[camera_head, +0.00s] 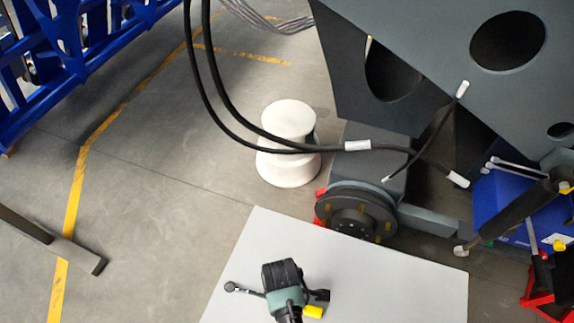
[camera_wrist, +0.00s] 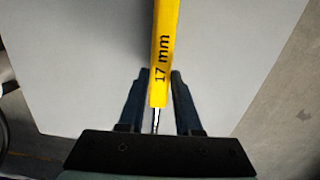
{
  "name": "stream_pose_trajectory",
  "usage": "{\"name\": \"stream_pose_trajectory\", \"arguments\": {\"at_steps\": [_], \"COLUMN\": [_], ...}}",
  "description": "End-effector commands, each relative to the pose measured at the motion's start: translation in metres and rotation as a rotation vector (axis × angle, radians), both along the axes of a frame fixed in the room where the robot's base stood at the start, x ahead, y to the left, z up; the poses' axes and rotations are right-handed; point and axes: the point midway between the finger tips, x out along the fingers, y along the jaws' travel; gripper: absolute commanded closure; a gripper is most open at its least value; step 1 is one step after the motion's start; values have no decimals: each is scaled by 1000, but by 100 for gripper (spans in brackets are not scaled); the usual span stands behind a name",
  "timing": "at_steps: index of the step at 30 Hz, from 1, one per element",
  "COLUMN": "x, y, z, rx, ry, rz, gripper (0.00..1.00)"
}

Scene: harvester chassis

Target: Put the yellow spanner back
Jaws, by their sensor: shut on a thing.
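The yellow spanner (camera_wrist: 163,45) is marked "17 mm" and runs from the top edge of the wrist view down between my fingers. My gripper (camera_wrist: 160,73) is shut on it, near where the yellow gives way to bare metal. In the head view my black and green gripper (camera_head: 285,288) is above the pale board at the bottom. A bit of the spanner's yellow (camera_head: 313,311) shows to its right, and a dark ring end on a thin shaft sticks out to its left. The middle of the spanner is hidden by the gripper.
The pale board (camera_head: 400,290) looks bare around my gripper. Behind it are a dark wheel hub (camera_head: 357,212), a white spool-shaped stand (camera_head: 288,165) and the grey chassis (camera_head: 430,60) with hanging black hoses. A blue box (camera_head: 500,205) stands at the right.

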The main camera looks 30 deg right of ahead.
Motion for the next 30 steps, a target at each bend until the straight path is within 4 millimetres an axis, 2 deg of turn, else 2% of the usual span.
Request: {"name": "stream_pose_trajectory", "arguments": {"at_steps": [11,12,17,26,30], "x": [0,0,0,0,1], "y": [0,0,0,0,0], "z": [-2,-2,-2,-2,8], "rx": [-1,-1,-1,1,-1], "ry": [-1,-1,-1,1,-1], "rz": [0,0,0,0,0], "gripper": [100,60,32,32,32]}}
